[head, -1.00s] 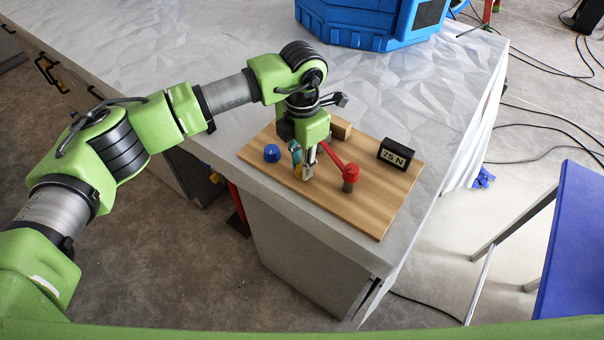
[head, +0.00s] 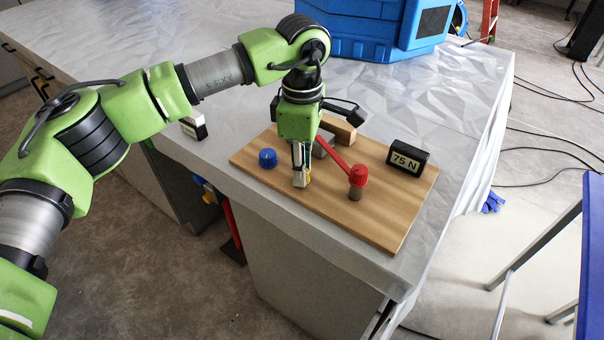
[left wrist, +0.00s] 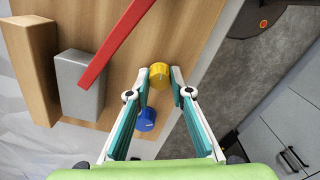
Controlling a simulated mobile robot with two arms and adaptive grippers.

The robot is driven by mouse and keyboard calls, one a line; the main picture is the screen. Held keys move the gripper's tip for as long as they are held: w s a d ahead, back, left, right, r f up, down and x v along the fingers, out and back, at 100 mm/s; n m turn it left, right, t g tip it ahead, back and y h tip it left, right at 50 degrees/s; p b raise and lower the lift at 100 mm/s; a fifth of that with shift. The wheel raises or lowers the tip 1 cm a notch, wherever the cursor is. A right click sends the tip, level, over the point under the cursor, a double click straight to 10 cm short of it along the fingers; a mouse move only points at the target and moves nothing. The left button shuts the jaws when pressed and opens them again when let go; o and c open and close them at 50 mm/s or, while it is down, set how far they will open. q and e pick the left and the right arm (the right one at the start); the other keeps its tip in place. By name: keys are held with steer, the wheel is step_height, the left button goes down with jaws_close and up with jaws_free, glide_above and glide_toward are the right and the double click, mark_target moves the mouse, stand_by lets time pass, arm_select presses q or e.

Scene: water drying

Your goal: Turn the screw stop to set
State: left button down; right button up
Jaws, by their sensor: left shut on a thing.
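A yellow round knob (left wrist: 159,74) with a white mark shows between the fingertips in the left wrist view; I take it as the screw stop. My left gripper (left wrist: 161,84) is shut on it, one finger on each side. In the head view my left gripper (head: 301,181) points down at the wooden board (head: 385,215) and hides most of the knob. A blue knob (head: 268,158) stands left of the gripper; it also shows in the left wrist view (left wrist: 146,120). A red lever (head: 335,155) ends at a red cap on a post, right of the gripper. My right gripper is not in view.
A grey block (left wrist: 79,85) and a wooden block (left wrist: 35,67) stand on the board behind the gripper. A black "75 N" display (head: 407,158) is at its right. A blue case (head: 365,35) stands at the table's back. The table right of the board is clear.

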arm_select(q)
steer(key=shift+m+b, duration=0.4)
steer(key=shift+m, duration=0.4)
steer(key=shift+r, duration=0.1)
steer(key=c, duration=1.8)
jaws_free()
step_height(320, 180, up, 12)
steer(key=shift+f, duration=0.1)
